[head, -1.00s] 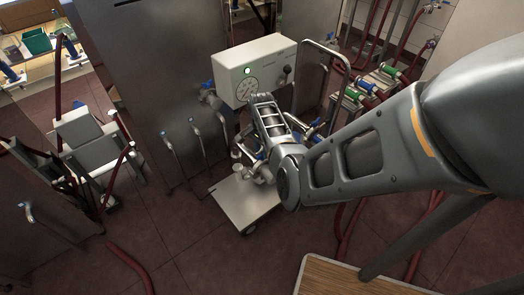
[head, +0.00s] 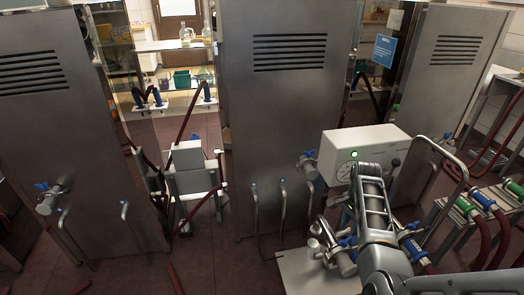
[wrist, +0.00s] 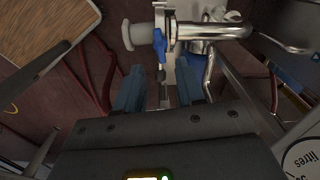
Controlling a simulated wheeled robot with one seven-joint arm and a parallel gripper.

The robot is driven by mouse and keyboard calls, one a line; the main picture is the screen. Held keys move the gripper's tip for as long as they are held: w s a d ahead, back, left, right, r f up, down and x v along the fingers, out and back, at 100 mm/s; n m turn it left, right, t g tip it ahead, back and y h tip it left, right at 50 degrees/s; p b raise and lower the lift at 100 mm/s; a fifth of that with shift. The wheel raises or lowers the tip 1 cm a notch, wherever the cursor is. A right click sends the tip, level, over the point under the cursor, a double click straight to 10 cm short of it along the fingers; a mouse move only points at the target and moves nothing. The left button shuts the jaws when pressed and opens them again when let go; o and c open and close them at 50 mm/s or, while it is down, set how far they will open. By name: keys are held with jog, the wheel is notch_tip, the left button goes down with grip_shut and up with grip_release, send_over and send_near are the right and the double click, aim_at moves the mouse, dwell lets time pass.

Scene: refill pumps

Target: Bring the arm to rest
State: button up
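My arm (head: 373,215) reaches in from the lower right in the head view, in front of a pump cart with a white gauge box (head: 372,145) and a lit green lamp. Its links hide part of the dial. My gripper (wrist: 160,85) shows in the wrist view with its two blue-grey fingers apart. No held thing shows between them. A steel pipe valve (wrist: 210,31) with a blue lever (wrist: 159,44) lies just beyond the fingertips. I cannot tell whether they touch. In the head view my gripper's fingers are not clearly seen.
Tall steel cabinets (head: 285,100) stand behind the cart. A curved steel cart handle (head: 445,160) and a rack with green and blue couplings (head: 464,207) are at the right. A grey stand (head: 190,170) with red hoses is left of centre.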

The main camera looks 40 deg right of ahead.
jog(key=s+a+f+n+t+h, duration=0.2)
jog(key=s+a+f+n+h, duration=0.25)
jog(key=s+a+n, duration=0.2)
jog(key=s+a+r+n+t, duration=0.2)
jog(key=s+a+n+t, duration=0.15)
jog(key=a, duration=0.25)
jog(key=s+a+r+n+t, duration=0.2)
jog(key=a+n, duration=0.2)
jog(key=a, duration=0.2)
jog(key=s+a+r+n+t+y, duration=0.2)
jog(key=s+a+r+n+t, duration=0.1)
jog(key=a+r, duration=0.7)
jog(key=s+a+r+n+t+y, duration=0.2)
jog(key=s+a+r+n+t, duration=0.2)
jog(key=r, duration=1.2)
jog(key=s+a+n, duration=0.1)
jog(key=s+a, duration=0.2)
jog(key=a, duration=0.3)
jog(key=shift+s+a+y, duration=0.15)
jog(key=shift+a+y, duration=0.1)
jog(key=shift+y, duration=0.1)
